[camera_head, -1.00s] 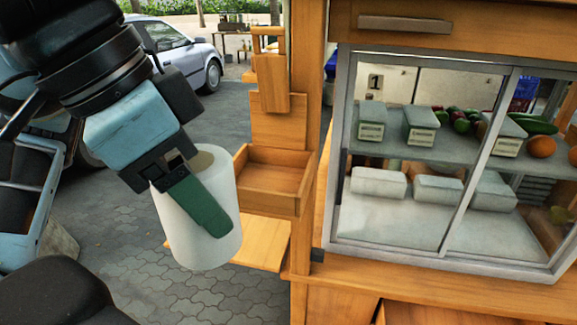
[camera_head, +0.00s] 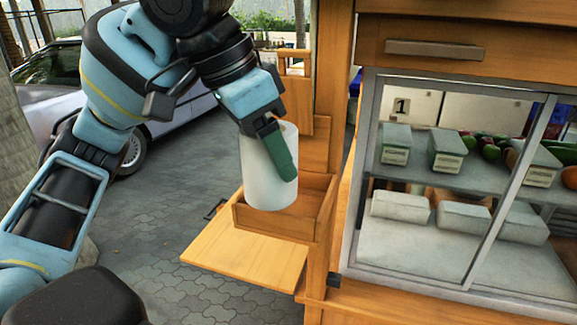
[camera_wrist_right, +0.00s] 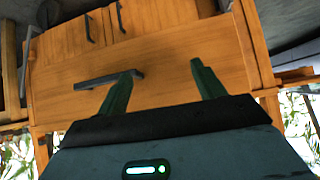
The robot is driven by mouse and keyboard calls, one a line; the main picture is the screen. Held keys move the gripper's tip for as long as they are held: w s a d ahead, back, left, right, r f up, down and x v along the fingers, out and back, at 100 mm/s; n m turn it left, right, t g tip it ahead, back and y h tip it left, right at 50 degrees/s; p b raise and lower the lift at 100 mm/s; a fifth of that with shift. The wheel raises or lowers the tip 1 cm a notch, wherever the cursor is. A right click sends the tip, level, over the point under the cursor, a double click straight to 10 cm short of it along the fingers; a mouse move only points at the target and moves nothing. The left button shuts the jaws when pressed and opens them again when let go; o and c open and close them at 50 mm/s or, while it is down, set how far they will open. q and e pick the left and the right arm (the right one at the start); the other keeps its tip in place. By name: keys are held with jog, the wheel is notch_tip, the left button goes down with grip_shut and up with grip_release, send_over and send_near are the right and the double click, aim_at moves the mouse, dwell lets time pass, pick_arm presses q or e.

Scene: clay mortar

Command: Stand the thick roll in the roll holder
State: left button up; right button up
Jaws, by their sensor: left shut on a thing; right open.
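The thick roll (camera_head: 262,185) is a white cylinder, upright with a slight tilt in the head view. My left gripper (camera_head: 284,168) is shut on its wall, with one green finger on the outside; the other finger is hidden. The roll holder (camera_head: 272,222) is an open wooden box on the cart's side post. The roll's lower end overlaps the box opening; I cannot tell whether it touches the box floor. My right gripper (camera_wrist_right: 162,78) is open and empty in the right wrist view, its two green fingers apart in front of wooden drawer fronts.
A wooden flap shelf (camera_head: 245,258) sticks out below the box. The glass display case (camera_head: 455,190) with boxes and vegetables stands to the right. A dark handle (camera_wrist_right: 108,79) lies near the right fingers. A parked car (camera_head: 150,120) is behind.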

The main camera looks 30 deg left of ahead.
pick_arm(q)
jog(key=w+a, duration=0.2)
jog(key=w, duration=0.6)
jog(key=shift+s+d+f, duration=0.1)
jog(key=shift+s+f, duration=0.05)
jog(key=shift+f, duration=1.45)
jog(key=shift+s+f, duration=0.15)
jog(key=shift+f, duration=1.45)
jog(key=shift+w+f, duration=0.2)
jog(key=shift+f, duration=0.05)
jog(key=shift+f, duration=0.2)
jog(key=shift+f, duration=0.1)
jog(key=o, duration=1.2)
jog(key=shift+c, duration=0.2)
